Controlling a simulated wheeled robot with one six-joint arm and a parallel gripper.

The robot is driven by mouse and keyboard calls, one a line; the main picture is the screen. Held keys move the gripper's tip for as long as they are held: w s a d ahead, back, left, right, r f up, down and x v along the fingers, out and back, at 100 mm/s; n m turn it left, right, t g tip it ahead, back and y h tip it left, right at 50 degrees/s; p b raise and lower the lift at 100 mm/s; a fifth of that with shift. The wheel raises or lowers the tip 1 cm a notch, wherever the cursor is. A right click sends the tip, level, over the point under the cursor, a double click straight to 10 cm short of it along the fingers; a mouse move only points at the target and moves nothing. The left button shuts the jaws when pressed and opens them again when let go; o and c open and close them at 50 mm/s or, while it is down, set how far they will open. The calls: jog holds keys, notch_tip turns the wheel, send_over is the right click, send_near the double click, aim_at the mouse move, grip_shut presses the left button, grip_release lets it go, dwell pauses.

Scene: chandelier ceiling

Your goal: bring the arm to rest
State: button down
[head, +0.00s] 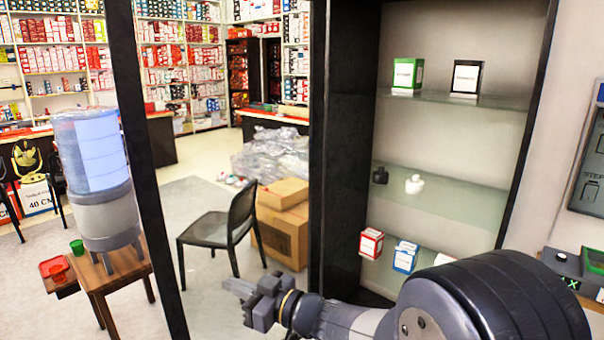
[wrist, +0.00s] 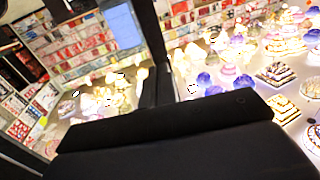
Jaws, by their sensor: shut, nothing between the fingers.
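My gripper (head: 238,288) is at the lower middle of the head view, at the end of my grey and black arm, which reaches in from the lower right. It is shut and empty, and appears apart from the things around it. It is in front of the chair and box, left of the shelf cabinet. In the wrist view a large dark shape fills the lower middle, and the room appears tilted with lit lamps.
A glass-shelved cabinet (head: 333,130) holds small boxes and two bottles. A black chair (head: 222,228) and cardboard boxes (head: 283,235) stand behind my gripper. A water dispenser (head: 108,222) stands on a wooden table (head: 112,280) at left. A dark post (head: 150,170) rises between. Grey floor shows around the chair.

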jog(key=b+v, duration=0.1)
jog(key=v, duration=0.7)
jog(key=shift+d, duration=0.4)
jog(key=shift+s, duration=0.15)
jog(key=shift+f, duration=0.1)
